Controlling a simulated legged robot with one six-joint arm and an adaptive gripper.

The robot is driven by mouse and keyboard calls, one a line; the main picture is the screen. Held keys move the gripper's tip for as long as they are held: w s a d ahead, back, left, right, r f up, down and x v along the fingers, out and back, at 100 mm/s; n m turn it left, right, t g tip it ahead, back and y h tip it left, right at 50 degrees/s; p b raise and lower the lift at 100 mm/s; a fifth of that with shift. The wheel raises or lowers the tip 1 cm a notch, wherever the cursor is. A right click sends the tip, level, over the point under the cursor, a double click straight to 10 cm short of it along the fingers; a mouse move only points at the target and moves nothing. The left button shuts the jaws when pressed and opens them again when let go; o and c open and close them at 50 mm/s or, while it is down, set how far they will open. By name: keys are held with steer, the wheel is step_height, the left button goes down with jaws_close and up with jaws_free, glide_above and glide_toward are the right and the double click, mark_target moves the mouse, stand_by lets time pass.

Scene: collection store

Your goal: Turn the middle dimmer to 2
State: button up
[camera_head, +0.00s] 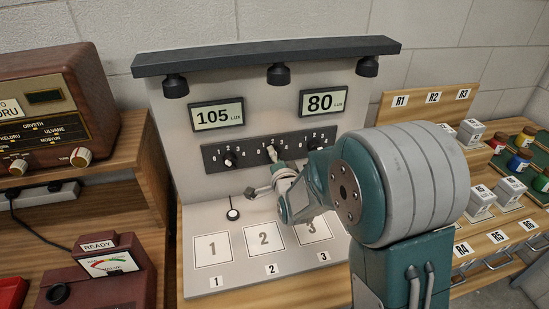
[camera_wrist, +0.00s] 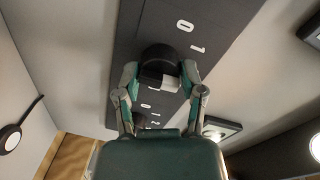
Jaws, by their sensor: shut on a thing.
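The dark dimmer panel (camera_head: 252,152) carries three knobs in a row on the upright board. My gripper (camera_head: 272,156) reaches the middle dimmer in the head view, and its wrist and fingers cover most of that knob. In the wrist view my gripper (camera_wrist: 162,78) has its two fingers on either side of a round dark knob (camera_wrist: 160,56) with a pale pointer part, shut on it. The digits 0 and 1 show beside this knob. I cannot read which digit the pointer faces. The left dimmer (camera_head: 230,159) and the right dimmer (camera_head: 314,144) stand apart from the fingers.
The left display (camera_head: 217,115) reads 105 lux and the right display (camera_head: 323,101) reads 80. A round sensor (camera_head: 233,214) is below the panel. Lamps (camera_head: 278,74) overhang the board. A radio (camera_head: 45,110) stands left; a rack of small containers (camera_head: 480,200) stands right.

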stand_by(0.4)
steer(key=o, duration=1.1)
steer(key=shift+w, duration=0.1)
steer(key=shift+o, duration=0.2)
steer(key=s+d, duration=0.1)
steer(key=s, duration=0.6)
steer(key=shift+s+d, duration=0.15)
steer(key=shift+r, duration=0.15)
